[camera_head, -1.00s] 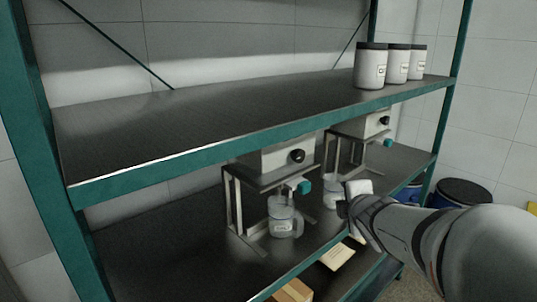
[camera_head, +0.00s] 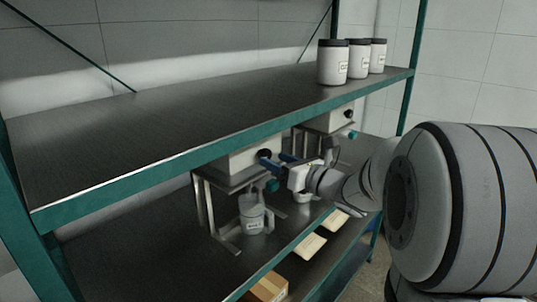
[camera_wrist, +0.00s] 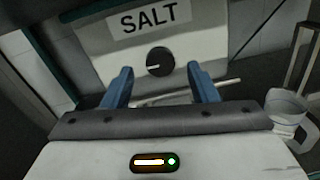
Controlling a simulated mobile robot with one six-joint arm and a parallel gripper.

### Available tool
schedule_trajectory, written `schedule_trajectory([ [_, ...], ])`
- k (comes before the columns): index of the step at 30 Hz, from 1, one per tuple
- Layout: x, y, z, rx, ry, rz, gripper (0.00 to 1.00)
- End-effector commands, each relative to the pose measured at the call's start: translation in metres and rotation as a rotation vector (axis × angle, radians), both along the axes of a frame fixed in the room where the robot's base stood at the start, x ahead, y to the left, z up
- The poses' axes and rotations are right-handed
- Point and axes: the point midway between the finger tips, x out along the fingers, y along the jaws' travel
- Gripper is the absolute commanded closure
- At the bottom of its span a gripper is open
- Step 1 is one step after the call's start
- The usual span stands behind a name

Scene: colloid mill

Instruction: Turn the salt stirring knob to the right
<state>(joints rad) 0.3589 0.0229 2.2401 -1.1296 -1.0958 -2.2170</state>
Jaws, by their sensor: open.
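The salt stirring knob (camera_wrist: 160,62) is round and black with a pale pointer line toward the left. It sits on a light grey machine (camera_wrist: 205,30) under a "SALT" label (camera_wrist: 150,17). In the head view this is the nearer machine (camera_head: 238,162) on the lower shelf, with the black knob (camera_head: 264,154) beside my fingertips. My gripper (camera_wrist: 158,72) is open, its blue fingers on either side of the knob in the wrist view. In the head view my gripper (camera_head: 277,161) reaches in from the right. Whether the fingers touch the knob cannot be told.
A second machine (camera_head: 322,122) stands farther right. The upper shelf (camera_head: 200,110) with several white jars (camera_head: 333,65) lies above. Boxes (camera_head: 268,288) are lower down.

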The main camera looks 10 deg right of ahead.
Motion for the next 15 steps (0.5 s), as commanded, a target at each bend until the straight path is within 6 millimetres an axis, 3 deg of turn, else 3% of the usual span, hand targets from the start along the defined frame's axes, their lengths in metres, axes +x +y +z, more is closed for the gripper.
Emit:
schedule_trajectory([
  [6,0.021,0.014,0.001,0.003,0.002,0.000,0.47],
  [15,0.025,0.016,0.000,0.002,0.001,-0.002,0.47],
])
